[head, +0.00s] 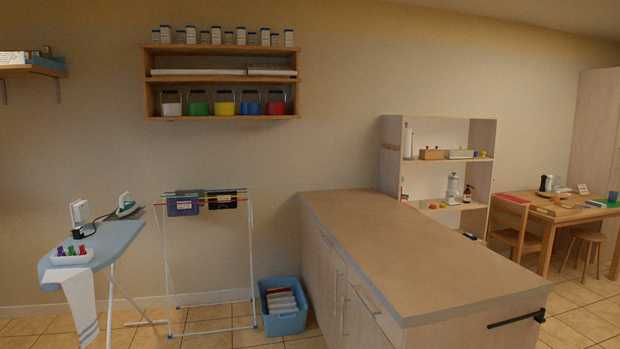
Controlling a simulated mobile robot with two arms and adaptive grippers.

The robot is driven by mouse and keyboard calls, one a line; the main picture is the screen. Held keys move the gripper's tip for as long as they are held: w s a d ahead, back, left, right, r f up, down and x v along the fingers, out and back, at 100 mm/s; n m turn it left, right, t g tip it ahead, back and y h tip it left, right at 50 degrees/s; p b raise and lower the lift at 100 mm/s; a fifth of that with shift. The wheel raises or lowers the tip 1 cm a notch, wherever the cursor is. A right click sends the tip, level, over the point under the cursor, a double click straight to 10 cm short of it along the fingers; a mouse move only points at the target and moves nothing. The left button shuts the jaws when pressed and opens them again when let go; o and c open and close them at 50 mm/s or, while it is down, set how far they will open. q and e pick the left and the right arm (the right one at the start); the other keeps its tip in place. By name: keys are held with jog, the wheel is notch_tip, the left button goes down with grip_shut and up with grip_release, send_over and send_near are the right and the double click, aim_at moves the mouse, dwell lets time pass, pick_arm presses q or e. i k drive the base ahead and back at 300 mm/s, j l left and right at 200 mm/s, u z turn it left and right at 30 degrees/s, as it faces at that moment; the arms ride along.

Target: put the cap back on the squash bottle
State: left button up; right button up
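I cannot make out a squash bottle or a loose cap for certain. Small dark upright things (545,184) stand on the wooden table at the far right, too small to identify. Neither of my grippers is in view.
A long counter (400,245) with a bare top fills the middle right. A shelf unit (393,160) stands behind it. A wooden table (550,220) with a chair (513,235) and stools is at right. An ironing board (95,250), drying rack (165,260) and blue crate (285,325) stand left.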

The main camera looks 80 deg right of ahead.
aim_at(555, 192)
jog(key=z, duration=4.3)
jog(key=i+j+z, duration=0.1)
jog(key=i+z, duration=0.2)
jog(key=i, duration=1)
jog(key=i+l+z, duration=0.15)
jog(key=i+z, duration=0.2)
jog(key=i, duration=0.8)
jog(key=i+j+z, duration=0.3)
jog(key=i, duration=0.85)
jog(key=i+j+u, duration=0.1)
jog(key=i+u, duration=0.35)
jog(key=i+l+u, duration=0.15)
jog(key=i+u, duration=0.3)
jog(key=i, duration=0.2)
jog(key=i+l+u, duration=0.3)
jog(key=i+u, duration=0.15)
jog(key=i+j, duration=0.15)
jog(key=i, duration=0.5)
jog(key=i+j, duration=0.1)
jog(key=i, duration=0.55)
